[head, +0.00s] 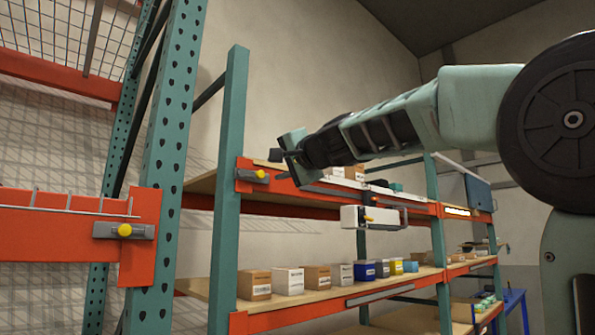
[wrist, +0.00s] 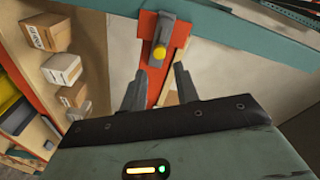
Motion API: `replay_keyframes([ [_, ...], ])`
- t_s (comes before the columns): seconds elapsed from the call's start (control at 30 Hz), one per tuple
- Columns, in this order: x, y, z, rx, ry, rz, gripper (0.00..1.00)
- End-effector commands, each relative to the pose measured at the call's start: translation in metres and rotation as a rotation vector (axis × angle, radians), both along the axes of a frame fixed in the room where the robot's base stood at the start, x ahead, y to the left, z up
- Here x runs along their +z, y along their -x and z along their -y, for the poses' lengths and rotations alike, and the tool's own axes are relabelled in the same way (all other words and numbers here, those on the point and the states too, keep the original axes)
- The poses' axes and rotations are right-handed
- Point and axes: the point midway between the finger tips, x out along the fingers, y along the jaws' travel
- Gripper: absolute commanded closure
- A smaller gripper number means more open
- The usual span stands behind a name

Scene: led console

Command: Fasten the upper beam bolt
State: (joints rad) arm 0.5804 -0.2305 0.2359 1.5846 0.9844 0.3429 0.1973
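In the head view, a bolt (head: 252,175) with a grey body and a yellow knob sits at the left end of the shelf's upper orange beam (head: 312,197), beside a teal upright. A bolt also shows in the wrist view (wrist: 163,33), on an orange end plate ahead of the fingers and roughly in line with the gap between them. My gripper (head: 280,166) is just right of the upper bolt in the head view, apparently not touching it. The wrist view shows its two grey fingers (wrist: 157,90) spread apart with nothing between them.
Another yellow-knobbed bolt (head: 123,231) is on a nearer orange beam at left. A white unit (head: 367,217) with yellow knobs hangs under the upper shelf. Several boxes (head: 289,281) stand on the lower shelf. Teal uprights (head: 228,200) flank the beams.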

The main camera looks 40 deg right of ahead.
Motion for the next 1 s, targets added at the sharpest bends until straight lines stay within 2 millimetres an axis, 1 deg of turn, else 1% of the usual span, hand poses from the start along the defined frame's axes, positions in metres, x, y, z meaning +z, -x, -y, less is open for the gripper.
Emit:
replay_keyframes([
  [0.03, -0.004, 0.014, -0.001, -0.001, 0.004, 0.002, 0.69],
  [0.07, -0.004, 0.021, -0.002, -0.002, 0.003, 0.003, 0.69],
  [0.1, -0.007, 0.025, -0.003, 0.003, 0.003, 0.003, 0.69],
  [0.27, -0.007, 0.048, -0.004, 0.002, 0.003, 0.003, 0.69],
  [0.7, -0.003, 0.071, -0.005, 0.003, 0.002, 0.001, 0.69],
  [1.0, 0.000, 0.074, -0.005, 0.000, 0.001, -0.001, 0.69],
])
